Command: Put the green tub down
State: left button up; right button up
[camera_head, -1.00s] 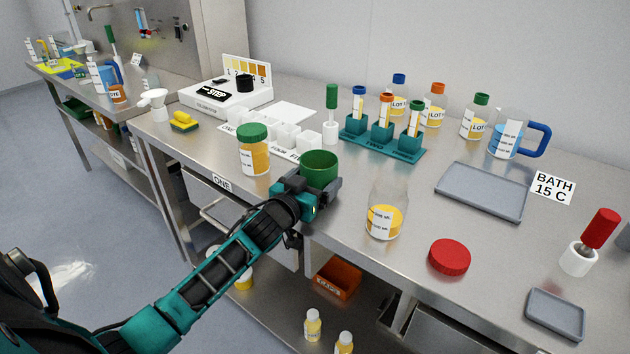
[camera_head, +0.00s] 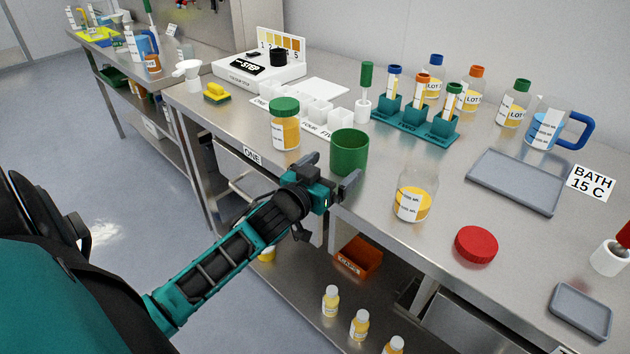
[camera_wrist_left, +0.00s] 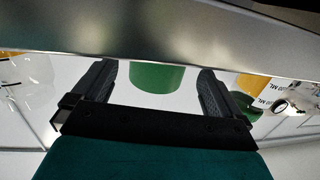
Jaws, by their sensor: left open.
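The green tub (camera_head: 349,156) stands upright on the steel bench near its front edge, between a green-lidded jar and an open bottle. My left gripper (camera_head: 336,172) is open and empty at the bench edge, just in front of the tub and apart from it. In the left wrist view the tub (camera_wrist_left: 157,77) shows between the two spread fingers, beyond their tips, partly cut off by the bench edge. My right gripper is not in view.
The green-lidded jar (camera_head: 285,127) stands left of the tub, and the open bottle (camera_head: 412,195) right of it. A red lid (camera_head: 476,244) lies farther right. A teal tube rack (camera_head: 416,124) and a white tray of compartments (camera_head: 318,116) are behind.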

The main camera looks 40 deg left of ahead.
pick_arm(q)
jog(key=s, duration=0.6)
jog(key=s+d+f+m+g+h, duration=0.3)
jog(key=s+d+f+g, duration=0.3)
jog(key=s+d+f, duration=0.8)
notch_tip(320, 180, down, 4)
jog(key=d, duration=0.2)
jog(key=shift+d+g, duration=0.3)
jog(key=shift+d, duration=0.05)
